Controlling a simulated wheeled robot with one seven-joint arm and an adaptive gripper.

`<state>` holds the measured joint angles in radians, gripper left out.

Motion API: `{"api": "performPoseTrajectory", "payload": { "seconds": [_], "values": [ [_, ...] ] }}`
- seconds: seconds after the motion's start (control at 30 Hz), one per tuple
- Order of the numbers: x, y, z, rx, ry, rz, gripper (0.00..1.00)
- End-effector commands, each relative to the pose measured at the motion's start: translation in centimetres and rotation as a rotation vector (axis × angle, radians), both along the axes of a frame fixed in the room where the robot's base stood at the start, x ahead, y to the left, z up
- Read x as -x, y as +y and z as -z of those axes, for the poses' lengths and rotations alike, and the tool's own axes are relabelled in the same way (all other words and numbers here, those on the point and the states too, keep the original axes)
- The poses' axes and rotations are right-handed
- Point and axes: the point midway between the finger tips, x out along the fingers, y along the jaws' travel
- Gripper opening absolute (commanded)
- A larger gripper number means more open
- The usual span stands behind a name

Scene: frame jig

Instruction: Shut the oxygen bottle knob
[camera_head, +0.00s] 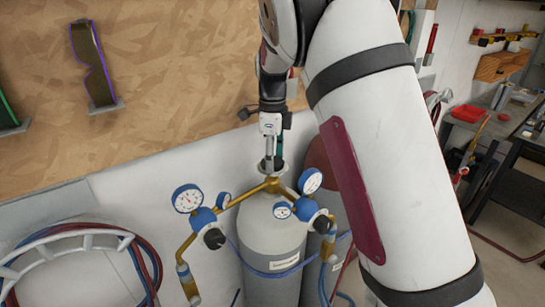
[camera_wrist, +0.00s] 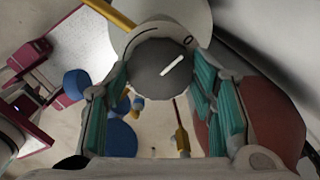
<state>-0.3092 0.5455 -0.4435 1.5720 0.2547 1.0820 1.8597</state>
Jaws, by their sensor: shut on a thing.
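The oxygen bottle (camera_head: 271,243) is a grey cylinder standing upright against the wall, with a brass valve (camera_head: 268,187) on top. My gripper (camera_head: 271,165) points straight down over the valve top. In the wrist view its teal-padded fingers (camera_wrist: 165,95) stand on either side of the round grey knob (camera_wrist: 155,72). The knob has a white line mark on its face, and a curved dark mark and a small circle show on the pale ring around it. My gripper is shut on the knob. In the head view the fingers partly hide the knob.
Blue-rimmed gauges (camera_head: 187,198) and regulators with black knobs spread from the valve on both sides. A second, reddish-topped cylinder (camera_head: 322,165) stands close behind at the right. Coiled hoses (camera_head: 130,245) hang at the lower left. A workbench (camera_head: 500,125) is at the right.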

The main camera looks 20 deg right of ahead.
Motion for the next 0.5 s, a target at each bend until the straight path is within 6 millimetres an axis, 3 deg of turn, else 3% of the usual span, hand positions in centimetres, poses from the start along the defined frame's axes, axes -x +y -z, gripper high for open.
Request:
{"api": "performPoseTrajectory", "payload": {
  "seconds": [0.13,0.17,0.23,0.5],
  "values": [
    [-0.04,-0.02,-0.05,0.000,-0.001,0.001,0.23],
    [-0.04,-0.01,-0.05,0.000,-0.001,0.001,0.55],
    [-0.03,-0.01,-0.05,0.000,-0.001,0.001,0.71],
    [-0.01,0.00,-0.02,0.000,0.000,0.000,0.71]
  ]
}}
